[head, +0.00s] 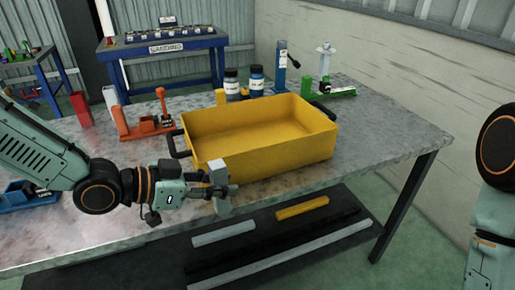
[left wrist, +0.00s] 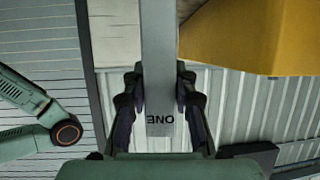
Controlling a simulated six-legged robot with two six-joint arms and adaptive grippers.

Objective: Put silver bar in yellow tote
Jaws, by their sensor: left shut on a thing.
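The silver bar (head: 217,170) is a square-sectioned grey bar held upright in my left gripper (head: 214,191), which is shut on it. In the left wrist view the bar (left wrist: 159,60) runs between the two fingers (left wrist: 160,105) and bears upside-down lettering that reads ONE. The yellow tote (head: 312,145) stands on the grey workbench and looks empty inside. The held bar is in front of the tote's near left corner, outside it. The tote (left wrist: 245,35) also shows at the upper right of the left wrist view. My right gripper is out of view.
On the workbench (head: 400,135), an orange tool (head: 145,127) stands left of the tote, and two dark bottles (head: 256,80) stand behind it. A lower shelf holds a short silver bar (head: 223,233), a yellow bar (head: 302,208) and longer bars. The bench right of the tote is clear.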

